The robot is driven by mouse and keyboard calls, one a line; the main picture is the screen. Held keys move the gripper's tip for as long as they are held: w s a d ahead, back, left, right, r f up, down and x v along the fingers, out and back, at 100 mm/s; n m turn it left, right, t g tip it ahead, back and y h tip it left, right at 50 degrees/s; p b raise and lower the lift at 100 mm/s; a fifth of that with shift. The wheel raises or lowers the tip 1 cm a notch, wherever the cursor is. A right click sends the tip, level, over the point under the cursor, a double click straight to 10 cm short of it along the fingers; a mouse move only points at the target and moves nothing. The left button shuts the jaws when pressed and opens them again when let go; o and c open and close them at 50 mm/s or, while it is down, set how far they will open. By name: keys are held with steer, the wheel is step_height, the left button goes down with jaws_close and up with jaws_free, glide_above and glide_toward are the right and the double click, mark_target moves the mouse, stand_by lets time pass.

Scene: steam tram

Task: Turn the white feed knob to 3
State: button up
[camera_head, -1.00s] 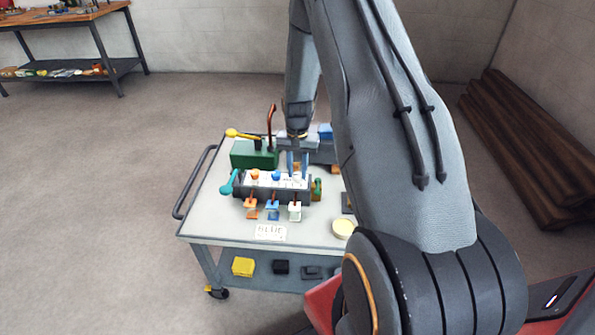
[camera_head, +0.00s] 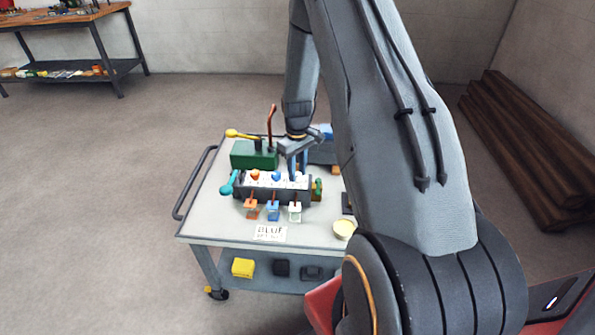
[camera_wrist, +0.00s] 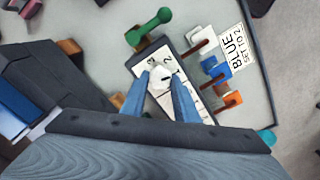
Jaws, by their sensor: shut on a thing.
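The lubricator box (camera_head: 262,190) has a white dial top and a dark body, and stands on the cart. The white feed knob (camera_wrist: 159,88) sits at one end of its top, between the blue fingers of my gripper (camera_wrist: 161,78) in the wrist view. My gripper is shut on the knob from above. A printed 2 shows beside the knob; other marks are partly hidden, and I cannot tell its setting. In the head view my gripper (camera_head: 299,172) covers the white knob. The orange knob (camera_head: 255,173) and blue knob (camera_head: 277,175) are free.
Orange, blue and white levers (camera_head: 295,212) stick out in front. A card (camera_head: 270,233) reads BLUE, SET TO 2 in the wrist view. A teal handle (camera_head: 227,188) and green handle (camera_head: 318,187) flank the box. A green block (camera_head: 252,155) stands behind.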

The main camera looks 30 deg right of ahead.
mark_target(298, 175)
steer(key=n, duration=0.5)
steer(key=shift+n, duration=0.3)
steer(key=n, duration=0.9)
steer(key=shift+r+n, duration=0.1)
steer(key=shift+n, duration=0.3)
steer(key=n, duration=0.4)
steer(key=shift+n+p, duration=0.4)
steer(key=o, duration=1.1)
steer(key=shift+c, duration=0.2)
steer(key=shift+s+r+b, duration=0.1)
steer(key=shift+r+b, duration=0.6)
steer(key=shift+r, duration=3.15)
